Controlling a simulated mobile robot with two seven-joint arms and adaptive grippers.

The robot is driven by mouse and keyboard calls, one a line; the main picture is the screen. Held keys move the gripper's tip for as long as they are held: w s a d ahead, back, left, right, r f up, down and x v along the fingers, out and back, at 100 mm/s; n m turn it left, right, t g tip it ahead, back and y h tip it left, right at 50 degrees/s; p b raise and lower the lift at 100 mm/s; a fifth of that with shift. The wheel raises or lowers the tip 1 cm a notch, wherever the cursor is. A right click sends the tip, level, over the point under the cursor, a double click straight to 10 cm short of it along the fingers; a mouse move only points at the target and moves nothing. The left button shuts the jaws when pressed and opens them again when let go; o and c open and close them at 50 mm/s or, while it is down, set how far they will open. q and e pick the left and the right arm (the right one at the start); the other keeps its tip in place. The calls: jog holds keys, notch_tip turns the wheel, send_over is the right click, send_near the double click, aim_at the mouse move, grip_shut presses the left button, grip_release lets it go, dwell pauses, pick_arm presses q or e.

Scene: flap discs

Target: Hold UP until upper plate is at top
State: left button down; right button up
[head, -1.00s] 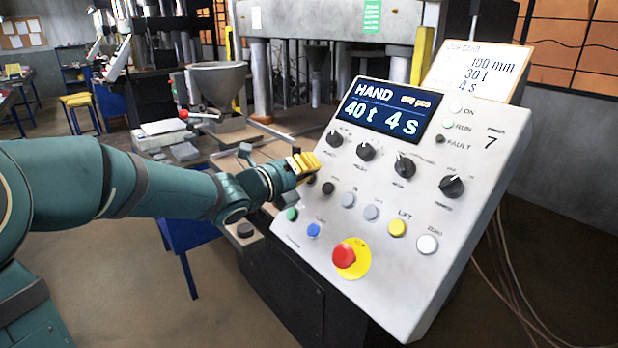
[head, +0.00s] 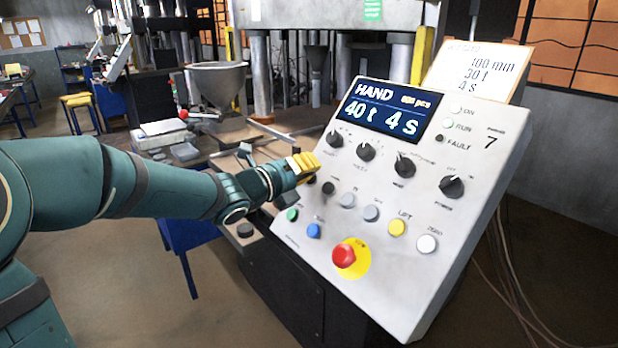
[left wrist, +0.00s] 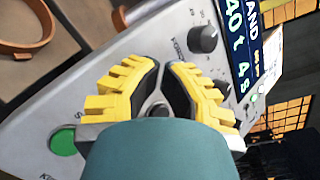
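The upper plate (head: 335,12) is the wide grey block of the press at the top of the head view; its top is cut off by the picture edge. My left gripper (head: 313,162), with yellow ribbed fingers, is at the left edge of the sloped control panel (head: 385,275), over the left end of the button row. In the left wrist view its fingers (left wrist: 162,66) are nearly together at the tips, with nothing seen held. The UP button cannot be made out; the gripper hides that part of the panel. My right gripper is not in view.
The panel display (head: 387,110) reads HAND, 40 t, 4 s. A red emergency knob (head: 344,255), a yellow LIFT button (head: 397,228) and a green button (head: 292,214) are nearby. A grey hopper (head: 217,82) stands behind my arm.

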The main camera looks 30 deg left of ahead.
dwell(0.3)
pick_arm(q)
jog(key=shift+s+a+r, duration=0.25)
jog(key=shift+s+r, duration=0.3)
jog(key=shift+s, duration=0.05)
jog(key=s+r+p, duration=0.1)
jog(key=s+a+r+p, duration=0.1)
jog(key=s+r+p, duration=0.1)
jog(key=shift+s+a+r, duration=0.15)
jog(key=shift+s+a, duration=0.1)
jog(key=shift+s, duration=0.05)
dwell(0.7)
